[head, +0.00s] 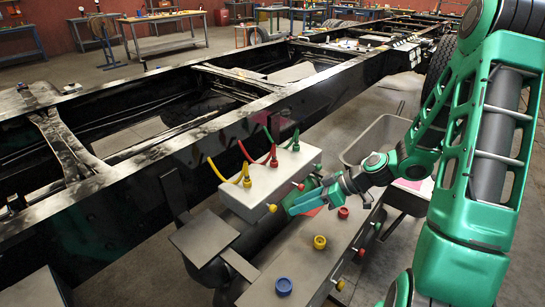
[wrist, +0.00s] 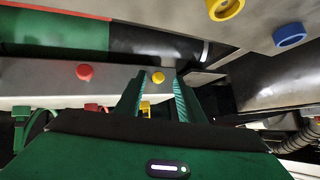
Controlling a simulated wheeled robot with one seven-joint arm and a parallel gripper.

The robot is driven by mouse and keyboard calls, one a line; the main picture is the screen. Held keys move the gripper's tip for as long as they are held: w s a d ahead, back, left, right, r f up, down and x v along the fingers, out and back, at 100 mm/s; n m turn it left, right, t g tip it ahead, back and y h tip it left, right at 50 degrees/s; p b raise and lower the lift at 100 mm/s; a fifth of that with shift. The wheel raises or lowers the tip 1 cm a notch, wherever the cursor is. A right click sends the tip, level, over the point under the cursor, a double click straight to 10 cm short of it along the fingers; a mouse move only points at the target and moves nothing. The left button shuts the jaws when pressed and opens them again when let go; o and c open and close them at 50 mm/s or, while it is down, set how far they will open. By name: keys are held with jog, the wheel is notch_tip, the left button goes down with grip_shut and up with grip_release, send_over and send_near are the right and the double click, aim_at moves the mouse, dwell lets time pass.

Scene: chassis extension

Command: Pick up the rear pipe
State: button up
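Yellow (head: 243,174), red (head: 272,155) and green (head: 293,141) pipes curve from the dark chassis rail (head: 215,150) to fittings on top of a grey box (head: 262,187). Which one is called the rear pipe I cannot tell. My gripper (head: 292,206) is beside the box's outer face, close to its yellow fitting (head: 272,208). In the wrist view the fingers (wrist: 157,98) are apart, with nothing held between them. The yellow side fitting (wrist: 158,77) shows just beyond the gap, and another yellow piece (wrist: 145,106) shows partly between the fingers.
A lower grey box (head: 310,262) carries blue (head: 284,286), yellow (head: 320,242) and red (head: 343,212) fittings, below and beside my gripper. A grey bin (head: 385,140) stands beyond it, near my arm. Workbenches (head: 165,40) stand at the back.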

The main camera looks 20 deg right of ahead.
jog(key=w+r+t+y, duration=0.2)
jog(key=w+t, duration=0.3)
jog(key=w, duration=0.2)
jog(key=m+t+h, duration=0.1)
jog(key=m+t, duration=0.2)
jog(key=t, duration=0.2)
send_near(274, 153)
jog(key=shift+s+d+f, duration=0.25)
jog(key=shift+s+d, duration=0.25)
jog(key=shift+d, duration=0.15)
jog(key=x, duration=0.6)
jog(key=shift+w+a+r, duration=0.1)
jog(key=shift+w, duration=0.25)
jog(key=shift+x, duration=2.7)
grip_shut()
